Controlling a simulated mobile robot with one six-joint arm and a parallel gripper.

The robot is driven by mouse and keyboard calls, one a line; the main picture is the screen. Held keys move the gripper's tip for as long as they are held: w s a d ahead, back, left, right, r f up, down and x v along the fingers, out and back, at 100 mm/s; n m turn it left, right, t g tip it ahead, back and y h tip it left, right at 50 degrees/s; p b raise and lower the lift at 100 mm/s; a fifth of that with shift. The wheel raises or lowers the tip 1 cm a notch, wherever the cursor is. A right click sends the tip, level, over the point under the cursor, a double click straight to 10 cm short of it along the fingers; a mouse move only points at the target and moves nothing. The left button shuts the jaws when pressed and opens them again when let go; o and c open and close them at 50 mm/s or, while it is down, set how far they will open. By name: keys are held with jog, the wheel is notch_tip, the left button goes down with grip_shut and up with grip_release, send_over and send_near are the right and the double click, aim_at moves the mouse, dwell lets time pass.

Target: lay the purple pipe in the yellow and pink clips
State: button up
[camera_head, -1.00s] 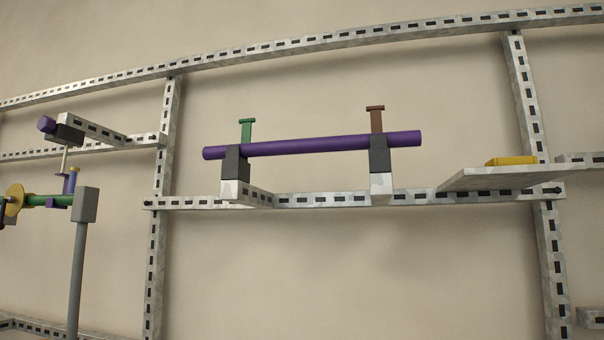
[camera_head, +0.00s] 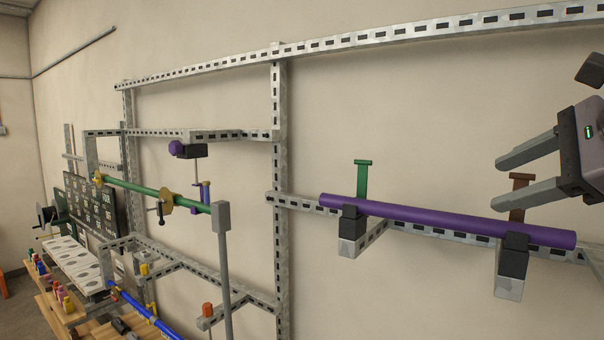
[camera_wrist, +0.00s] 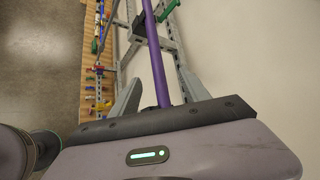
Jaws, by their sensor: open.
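The purple pipe (camera_head: 440,220) lies across two black holders, a left one (camera_head: 352,225) with a green T-shaped upright (camera_head: 363,180) and a right one (camera_head: 514,255) with a brown one (camera_head: 520,195). My gripper (camera_head: 496,184) is open, its fingers pointing left, above the pipe's right part in the head view. In the wrist view the purple pipe (camera_wrist: 155,55) runs up the picture between the open fingers (camera_wrist: 159,76); I cannot tell how far off it is. A small yellow piece (camera_head: 145,269) stands on the lower frame; I cannot tell if it is a clip. I cannot make out a pink clip.
The slotted metal frame (camera_head: 279,120) stands against the wall. A green pipe (camera_head: 140,189) with yellow discs sits left of a grey post (camera_head: 223,260). A blue pipe (camera_head: 140,306) and a wooden bench with several small parts (camera_head: 60,298) are at lower left.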

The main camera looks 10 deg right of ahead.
aim_at(431, 214)
jog(key=x, duration=1.1)
jog(key=a+p+x, duration=0.1)
jog(key=x, duration=0.4)
jog(key=shift+f, duration=0.45)
jog(key=shift+w+f, duration=0.15)
jog(key=shift+w, duration=0.1)
jog(key=shift+s, duration=0.25)
jog(key=shift+c, duration=0.8)
jog(key=shift+s, duration=0.1)
jog(key=c, duration=0.3)
grip_shut()
